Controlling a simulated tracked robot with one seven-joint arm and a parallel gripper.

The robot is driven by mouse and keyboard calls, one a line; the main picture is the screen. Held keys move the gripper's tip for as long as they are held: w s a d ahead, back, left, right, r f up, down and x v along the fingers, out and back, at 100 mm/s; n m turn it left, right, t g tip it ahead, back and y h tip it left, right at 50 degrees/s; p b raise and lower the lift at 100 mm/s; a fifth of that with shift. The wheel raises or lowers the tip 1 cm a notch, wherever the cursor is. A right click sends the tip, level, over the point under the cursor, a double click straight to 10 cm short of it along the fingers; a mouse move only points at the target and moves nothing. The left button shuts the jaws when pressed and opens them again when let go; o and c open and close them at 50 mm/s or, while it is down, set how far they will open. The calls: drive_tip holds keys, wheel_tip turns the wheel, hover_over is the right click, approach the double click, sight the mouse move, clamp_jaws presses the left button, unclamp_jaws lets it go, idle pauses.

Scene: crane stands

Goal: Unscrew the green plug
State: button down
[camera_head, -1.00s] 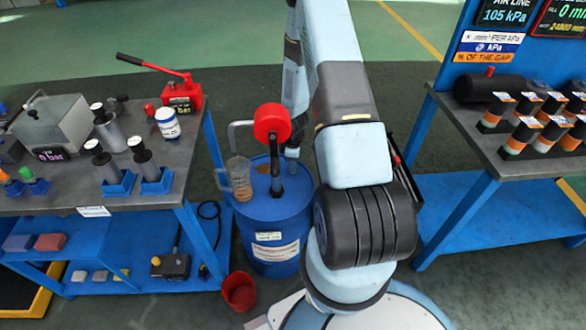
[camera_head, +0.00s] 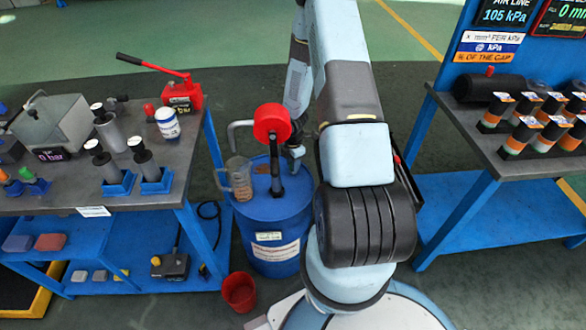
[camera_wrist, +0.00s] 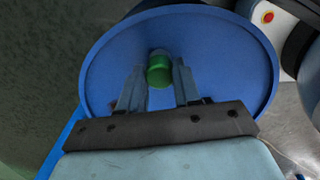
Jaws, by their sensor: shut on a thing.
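The green plug (camera_wrist: 159,72) is a short green cylinder between my two fingers in the wrist view. Behind it is the blue top of a drum (camera_wrist: 232,75). My gripper (camera_wrist: 160,84) is shut on the plug, with one finger on each side. I cannot tell whether the plug is still seated in the drum or lifted clear. In the head view the blue drum (camera_head: 275,232) stands between the two benches. The end of my arm reaches down at the drum's far right, behind the pump, and the plug is hidden there.
A pump with a red head (camera_head: 272,122) rises from the drum. A clear jug (camera_head: 240,180) stands at its left edge. A red bucket (camera_head: 239,292) is on the floor. The left bench (camera_head: 70,200) and right bench (camera_head: 455,125) flank the drum closely.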

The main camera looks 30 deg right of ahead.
drive_tip(key=shift+n, duration=1.2)
drive_tip(key=shift+n, duration=1)
drive_tip(key=n, duration=0.3)
drive_tip(key=c, duration=0.7)
unclamp_jaws()
drive_tip(key=shift+c, duration=0.8)
